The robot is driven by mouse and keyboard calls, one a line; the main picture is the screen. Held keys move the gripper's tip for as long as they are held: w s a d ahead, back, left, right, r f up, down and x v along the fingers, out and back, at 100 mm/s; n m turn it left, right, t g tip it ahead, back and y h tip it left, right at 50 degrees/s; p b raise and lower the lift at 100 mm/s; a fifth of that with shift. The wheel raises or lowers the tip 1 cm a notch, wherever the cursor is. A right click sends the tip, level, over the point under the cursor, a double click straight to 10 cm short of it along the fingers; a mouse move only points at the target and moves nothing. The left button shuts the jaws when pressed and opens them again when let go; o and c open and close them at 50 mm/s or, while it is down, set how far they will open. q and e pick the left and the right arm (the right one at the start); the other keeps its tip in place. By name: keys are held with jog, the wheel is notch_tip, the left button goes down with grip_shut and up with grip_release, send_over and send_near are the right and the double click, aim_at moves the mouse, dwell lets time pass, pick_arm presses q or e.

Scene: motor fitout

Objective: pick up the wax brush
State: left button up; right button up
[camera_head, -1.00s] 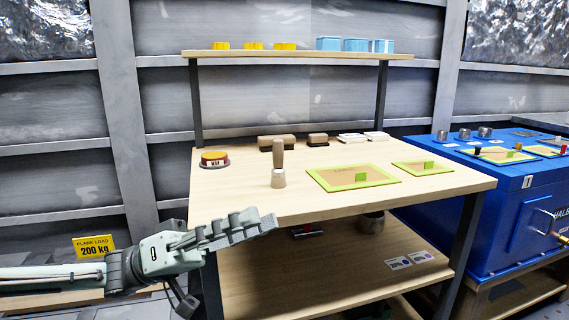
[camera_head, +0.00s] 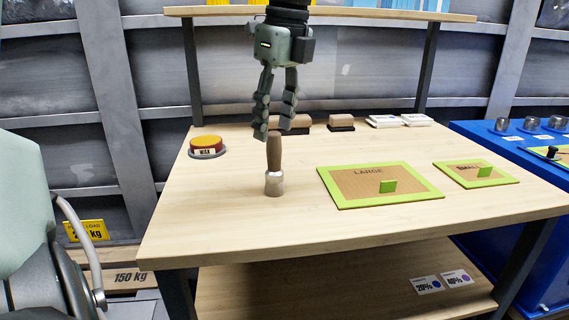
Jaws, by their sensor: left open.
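The brush (camera_head: 274,160) has a brown handle and a pale metallic lower end. It stands upright on the wooden table, handle up. My left gripper (camera_head: 274,131) comes down from above, fingers pointing down. Its jaws are open, with the fingertips at the top of the handle, one to each side in the picture. I cannot tell whether they touch it. A round tin marked WAX (camera_head: 207,147), with a yellow top, sits to the left. My right gripper is out of view.
Green-framed boards marked LARGE (camera_head: 343,197) and SMALL (camera_head: 451,181) lie to the right. A block brush (camera_head: 341,123) and white packs (camera_head: 384,121) line the back. A shelf (camera_head: 350,14) spans above. The table's front left is clear.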

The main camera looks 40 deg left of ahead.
aim_at(271, 153)
pick_arm(q)
jog(key=f, duration=0.4)
jog(key=a+f, duration=0.1)
jog(key=f, duration=0.2)
jog(key=shift+w, duration=0.1)
jog(key=shift+r, duration=0.1)
grip_shut()
